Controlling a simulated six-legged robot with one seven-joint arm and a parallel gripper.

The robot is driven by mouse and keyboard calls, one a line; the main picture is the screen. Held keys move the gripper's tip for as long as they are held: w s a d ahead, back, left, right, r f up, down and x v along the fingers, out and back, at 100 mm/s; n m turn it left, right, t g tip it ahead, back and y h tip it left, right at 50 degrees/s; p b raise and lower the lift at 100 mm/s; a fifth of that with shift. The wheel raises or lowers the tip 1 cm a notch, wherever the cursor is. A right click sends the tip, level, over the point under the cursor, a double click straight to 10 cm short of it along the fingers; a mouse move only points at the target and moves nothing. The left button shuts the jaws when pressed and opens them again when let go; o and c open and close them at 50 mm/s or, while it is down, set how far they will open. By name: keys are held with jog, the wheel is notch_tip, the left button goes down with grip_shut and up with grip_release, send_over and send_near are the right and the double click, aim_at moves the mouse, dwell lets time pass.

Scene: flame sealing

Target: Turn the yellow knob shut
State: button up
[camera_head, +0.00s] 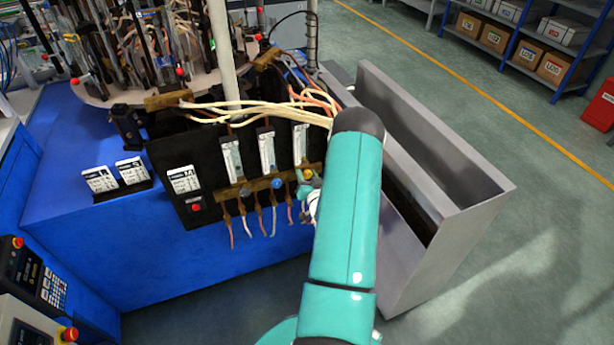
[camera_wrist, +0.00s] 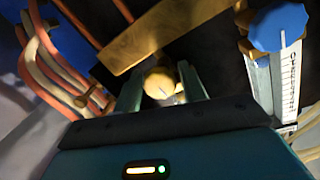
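The yellow knob (camera_wrist: 160,83) shows in the wrist view on the dark panel, just below a brass bar. My gripper (camera_wrist: 161,82) has one finger on each side of it, and the knob nearly fills the space between them. I cannot tell whether the fingers touch it. In the head view, my teal arm covers most of the gripper, and the yellow knob (camera_head: 307,174) is a small spot at the arm's left edge. A blue knob (camera_wrist: 279,27) with a white mark is to the right in the wrist view.
The black panel (camera_head: 172,157) carries several flow tubes, a brass bar (camera_head: 236,190) and hanging hoses. Pale hoses (camera_head: 270,106) run above it. A grey metal trough (camera_head: 440,180) stands to the right of my arm.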

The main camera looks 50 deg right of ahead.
jog(key=shift+o, duration=0.8)
